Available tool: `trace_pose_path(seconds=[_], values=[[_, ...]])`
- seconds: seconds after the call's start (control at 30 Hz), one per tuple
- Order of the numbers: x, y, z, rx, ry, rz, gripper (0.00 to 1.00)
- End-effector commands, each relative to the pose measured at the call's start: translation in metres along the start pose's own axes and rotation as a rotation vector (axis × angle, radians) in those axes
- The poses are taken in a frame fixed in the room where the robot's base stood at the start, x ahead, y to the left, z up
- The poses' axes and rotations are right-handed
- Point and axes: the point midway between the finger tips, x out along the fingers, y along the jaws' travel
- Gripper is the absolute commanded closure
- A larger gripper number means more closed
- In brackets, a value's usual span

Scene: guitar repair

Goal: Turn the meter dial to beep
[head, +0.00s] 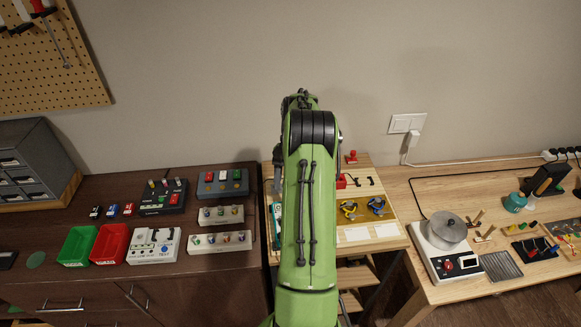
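I cannot make out a meter or its dial for sure in the head view. My green arm stands in the middle of the picture and hides much of the small middle table (388,232). My gripper is not seen; it is out of view or hidden behind the arm.
The dark bench (25,228) also holds a green bin (77,245), a red bin (110,243) and several pedal-like boxes. Yellow-handled tools (351,210) lie on the middle table. A hot plate (445,263) bearing a pot (447,228) stands on the right bench (425,190).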

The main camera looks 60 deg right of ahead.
Motion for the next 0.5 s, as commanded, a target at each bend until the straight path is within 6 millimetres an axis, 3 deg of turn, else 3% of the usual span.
trace_pose_path(seconds=[0.1,0.2,0.5], values=[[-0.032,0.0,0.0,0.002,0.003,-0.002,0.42],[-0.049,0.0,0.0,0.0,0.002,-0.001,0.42],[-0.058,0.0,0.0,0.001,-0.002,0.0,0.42]])
